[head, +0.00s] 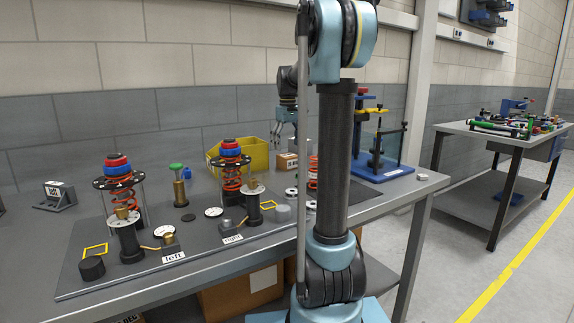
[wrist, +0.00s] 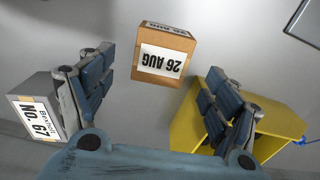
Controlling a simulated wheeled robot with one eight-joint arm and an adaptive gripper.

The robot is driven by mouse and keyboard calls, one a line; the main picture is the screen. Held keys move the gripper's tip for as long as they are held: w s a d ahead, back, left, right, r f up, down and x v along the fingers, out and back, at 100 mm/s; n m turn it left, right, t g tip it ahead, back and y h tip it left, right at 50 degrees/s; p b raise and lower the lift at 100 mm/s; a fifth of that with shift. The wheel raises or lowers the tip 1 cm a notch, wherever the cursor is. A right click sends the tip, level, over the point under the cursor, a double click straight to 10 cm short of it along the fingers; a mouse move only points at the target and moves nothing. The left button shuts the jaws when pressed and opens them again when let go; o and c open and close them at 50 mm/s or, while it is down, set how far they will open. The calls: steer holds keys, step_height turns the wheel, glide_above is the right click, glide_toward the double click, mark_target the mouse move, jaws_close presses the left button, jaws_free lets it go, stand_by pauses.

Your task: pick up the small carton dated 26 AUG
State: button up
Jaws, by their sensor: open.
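The small brown carton (wrist: 178,38) lies in the wrist view, top centre, with a white label reading 26 AUG upside down. It rests on the grey bench top. In the head view a small brown carton (head: 287,161) sits beside the yellow bin, below my gripper. My gripper (wrist: 158,80) is open and empty, its two blue-grey fingers spread left and right in the wrist view. The carton shows beyond and between the fingertips, apart from both. In the head view my gripper (head: 284,138) hangs over the back of the bench, partly beside my arm.
A yellow bin (wrist: 190,128) stands close by the right finger. A grey box with a number label (wrist: 35,118) stands by the left finger. Left and right spring fixtures (head: 118,185) fill the front of the bench (head: 205,275). A blue-based stand (head: 385,172) is at right.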

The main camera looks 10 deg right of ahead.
mark_target(288, 155)
steer(key=shift+s+f, duration=0.1)
steer(key=shift+f, duration=2.8)
steer(key=c, duration=1.4)
